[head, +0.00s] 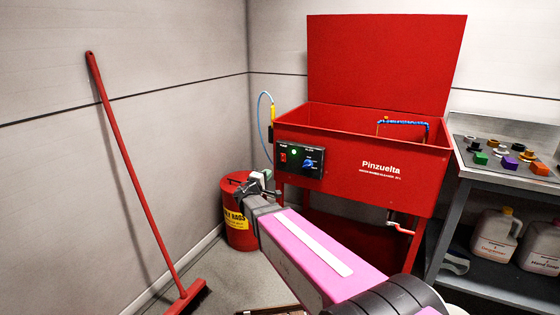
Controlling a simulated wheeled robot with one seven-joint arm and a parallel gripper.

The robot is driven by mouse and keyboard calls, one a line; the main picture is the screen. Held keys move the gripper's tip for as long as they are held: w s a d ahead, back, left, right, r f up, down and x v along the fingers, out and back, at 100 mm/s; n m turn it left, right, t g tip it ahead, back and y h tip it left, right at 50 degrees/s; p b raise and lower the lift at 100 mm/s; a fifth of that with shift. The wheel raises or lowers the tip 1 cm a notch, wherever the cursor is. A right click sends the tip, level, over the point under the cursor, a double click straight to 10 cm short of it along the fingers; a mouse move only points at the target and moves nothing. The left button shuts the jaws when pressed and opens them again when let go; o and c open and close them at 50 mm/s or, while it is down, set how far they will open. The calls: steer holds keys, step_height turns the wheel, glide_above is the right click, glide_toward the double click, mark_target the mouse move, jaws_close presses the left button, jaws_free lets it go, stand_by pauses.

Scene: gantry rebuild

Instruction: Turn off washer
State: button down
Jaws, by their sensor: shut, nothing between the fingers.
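The washer (352,178) is a red open basin on legs with its lid raised, marked "Pinzuelta". A black control panel (299,168) sits at the left of its front. The panel has a red switch (283,157), a lit green light (295,152) and a blue knob (308,164). My gripper (259,177) is at the end of my pink arm, below and left of the panel and apart from it in the picture. Its fingers are shut with nothing between them. Its depth relative to the panel is hard to tell.
A red bin (240,238) marked for rags stands behind my gripper. A red broom (135,185) leans on the left wall. A metal workbench (480,160) with small coloured parts stands at right, with jugs (495,237) below. A blue hose (260,115) hangs left of the washer.

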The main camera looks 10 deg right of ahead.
mark_target(282, 156)
steer(key=shift+a+r, duration=0.1)
steer(key=shift+a, duration=0.15)
steer(key=shift+w, duration=0.1)
steer(key=x, duration=1.4)
steer(key=shift+w+r, duration=0.1)
steer(key=shift+w, duration=0.1)
steer(key=r+v, duration=0.3)
steer(key=v, duration=1)
steer(key=shift+s+a, duration=0.2)
steer(key=shift+s, duration=0.35)
